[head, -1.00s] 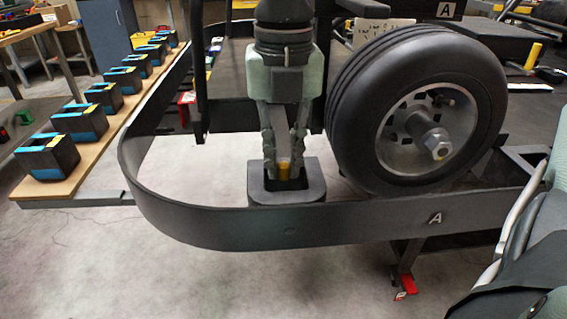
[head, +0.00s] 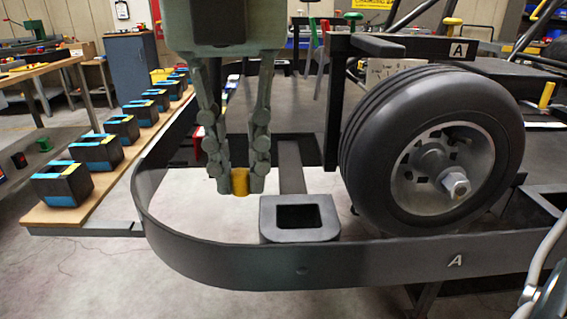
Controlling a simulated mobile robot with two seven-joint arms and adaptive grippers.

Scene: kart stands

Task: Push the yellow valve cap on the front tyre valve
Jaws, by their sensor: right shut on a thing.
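My right gripper (head: 238,182) hangs down from the top of the head view, with its fingers shut on the small yellow valve cap (head: 240,181). The cap is upright between the fingertips, above and left of the square dark holder (head: 299,219) on the kart's bumper. The holder's opening is empty. The front tyre (head: 373,150) stands to the right of the gripper, well apart from the cap. Its metal wheel (head: 420,172) has a hub nut (head: 455,186) in the middle. The valve is too small to make out for sure.
The dark curved bumper (head: 233,266) runs below and around the gripper. A dark upright post (head: 333,110) stands between gripper and tyre. On the left, a wooden board (head: 50,214) carries a row of black-and-blue boxes (head: 64,184).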

